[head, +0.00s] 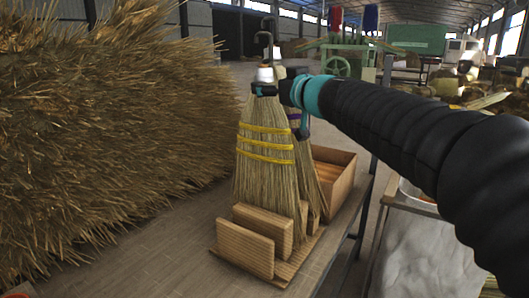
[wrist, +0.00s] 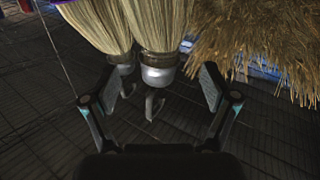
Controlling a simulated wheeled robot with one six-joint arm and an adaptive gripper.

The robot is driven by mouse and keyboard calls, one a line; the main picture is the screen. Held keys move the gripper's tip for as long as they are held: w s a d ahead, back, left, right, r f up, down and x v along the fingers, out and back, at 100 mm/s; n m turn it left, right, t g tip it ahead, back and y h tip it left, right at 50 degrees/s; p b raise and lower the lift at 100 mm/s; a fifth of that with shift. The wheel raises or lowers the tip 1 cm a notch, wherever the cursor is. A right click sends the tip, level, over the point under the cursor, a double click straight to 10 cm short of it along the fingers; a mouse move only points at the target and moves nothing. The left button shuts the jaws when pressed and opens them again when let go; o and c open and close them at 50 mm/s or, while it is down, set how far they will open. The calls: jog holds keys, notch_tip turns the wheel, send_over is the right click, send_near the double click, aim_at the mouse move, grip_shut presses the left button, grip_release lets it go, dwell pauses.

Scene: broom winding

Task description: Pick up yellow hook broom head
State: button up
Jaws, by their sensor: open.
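The yellow hook broom head (head: 265,155) stands upright in the head view, straw with yellow bands, a pale cap and a metal hook on top. My gripper (head: 266,89) is at its neck, just below the cap. In the wrist view my gripper (wrist: 159,84) is open, one finger on each side of the broom's metal cap (wrist: 158,76), with gaps left and right. The hook (wrist: 154,104) points toward my palm. A second broom head with a purple band (head: 294,117) stands close behind, partly hidden; its cap (wrist: 125,66) shows near the left finger.
Wooden blocks (head: 246,248) on a board hold the brooms' bases. A wooden box (head: 338,172) stands behind them on the right. A large straw pile (head: 100,120) fills the left side. A green machine (head: 340,62) is at the back. A table with a white sack (head: 425,255) is at right.

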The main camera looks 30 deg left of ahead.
aim_at(269, 81)
jog(key=shift+x, duration=2.7)
jog(key=shift+r, duration=0.15)
jog(key=shift+r, duration=0.1)
grip_shut()
